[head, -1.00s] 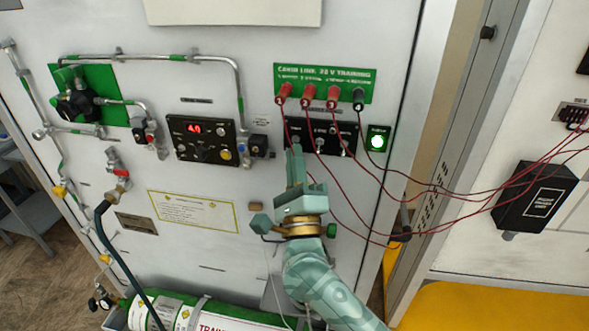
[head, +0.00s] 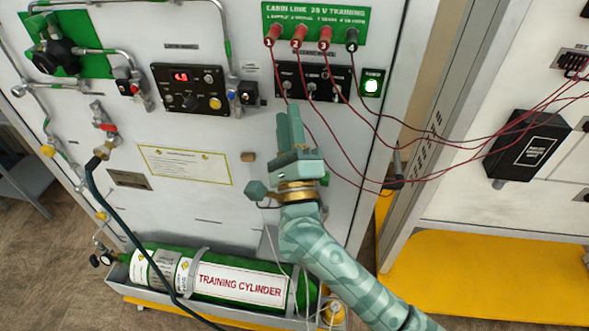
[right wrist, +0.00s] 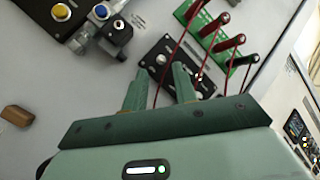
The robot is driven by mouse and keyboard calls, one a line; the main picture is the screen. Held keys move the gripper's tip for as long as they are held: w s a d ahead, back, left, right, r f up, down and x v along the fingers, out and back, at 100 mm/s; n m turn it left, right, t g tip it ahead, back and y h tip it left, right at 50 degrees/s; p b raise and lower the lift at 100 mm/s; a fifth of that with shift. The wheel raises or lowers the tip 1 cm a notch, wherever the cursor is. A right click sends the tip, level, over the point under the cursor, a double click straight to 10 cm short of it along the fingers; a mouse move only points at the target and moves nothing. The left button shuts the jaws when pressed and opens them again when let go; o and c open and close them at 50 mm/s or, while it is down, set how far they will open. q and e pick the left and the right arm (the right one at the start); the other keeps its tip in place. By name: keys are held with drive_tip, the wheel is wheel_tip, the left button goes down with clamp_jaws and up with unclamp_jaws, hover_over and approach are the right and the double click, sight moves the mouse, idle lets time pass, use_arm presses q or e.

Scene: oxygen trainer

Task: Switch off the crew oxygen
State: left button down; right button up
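A black switch panel (head: 322,90) with several small toggles sits under the green "Cabin Link 28 V Training" board (head: 318,22) on the upright white wall; its toggle labels are too small to read. It also shows in the right wrist view (right wrist: 168,68). My right gripper (head: 290,118) points up at the wall just below this panel, touching nothing that I can see. In the right wrist view its two fingers (right wrist: 157,82) stand apart with nothing held between them. My left gripper is out of view.
A regulator panel (head: 188,90) with a red display is at left. A green training cylinder (head: 165,262) lies below.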

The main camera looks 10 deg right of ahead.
drive_tip(key=b+v, duration=0.2)
drive_tip(key=v, duration=1.1)
drive_tip(key=shift+s+f, duration=0.15)
